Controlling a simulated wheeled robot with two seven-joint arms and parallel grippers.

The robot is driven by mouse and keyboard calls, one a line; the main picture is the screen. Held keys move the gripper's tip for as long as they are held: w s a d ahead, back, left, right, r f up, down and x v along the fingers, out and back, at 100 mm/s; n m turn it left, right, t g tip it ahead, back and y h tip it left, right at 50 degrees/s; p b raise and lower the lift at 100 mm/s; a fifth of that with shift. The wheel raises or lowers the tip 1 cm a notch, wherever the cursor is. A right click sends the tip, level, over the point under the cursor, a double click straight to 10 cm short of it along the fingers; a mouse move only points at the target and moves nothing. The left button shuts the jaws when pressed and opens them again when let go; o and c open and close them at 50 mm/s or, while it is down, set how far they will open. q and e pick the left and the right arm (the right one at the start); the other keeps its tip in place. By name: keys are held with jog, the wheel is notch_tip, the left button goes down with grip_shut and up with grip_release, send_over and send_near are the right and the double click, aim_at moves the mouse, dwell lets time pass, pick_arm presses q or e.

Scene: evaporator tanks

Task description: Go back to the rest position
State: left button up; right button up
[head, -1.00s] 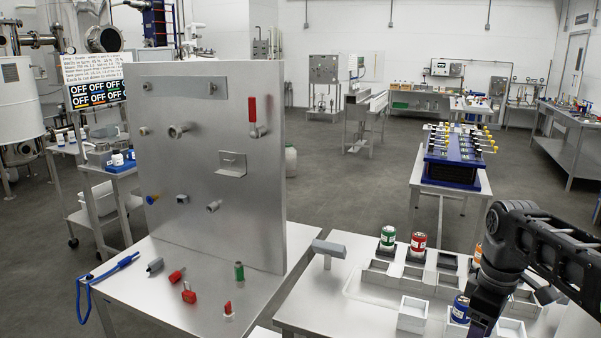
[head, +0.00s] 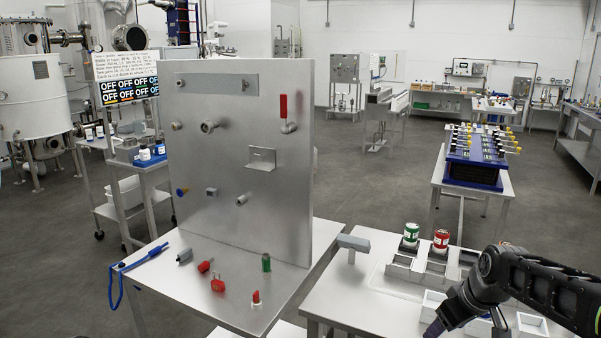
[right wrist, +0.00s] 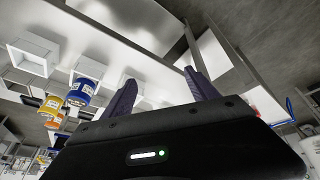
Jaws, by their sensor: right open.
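My right arm comes in from the right of the head view, and its gripper (head: 434,328) hangs low over the front part of the right-hand table. In the right wrist view the two dark fingers of my right gripper (right wrist: 159,77) stand apart with nothing between them. My left gripper shows in neither view.
The right table (head: 345,285) holds a green can (head: 410,234), a red can (head: 441,241) and white trays. A blue can (right wrist: 83,91) shows left of the fingers in the wrist view. A metal panel (head: 235,150) stands upright on the left table; open floor lies beyond.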

jog(key=s+a+f+m+y, duration=0.1)
jog(key=s+a+f+m, duration=0.15)
jog(key=a+f, duration=0.75)
jog(key=s+a+f+m+y, duration=0.1)
jog(key=s+a+f+m, duration=0.15)
jog(key=a+f, duration=0.85)
jog(key=s+a+f+g, duration=0.2)
jog(key=s+f, duration=0.6)
jog(key=s, duration=0.3)
jog(key=s+a+f+g+y, duration=0.1)
jog(key=s+a+f+g, duration=0.1)
jog(key=s+f, duration=0.6)
jog(key=s+a, duration=0.1)
jog(key=s, duration=0.3)
jog(key=shift+s+a+m, duration=0.15)
jog(key=shift+m, duration=0.15)
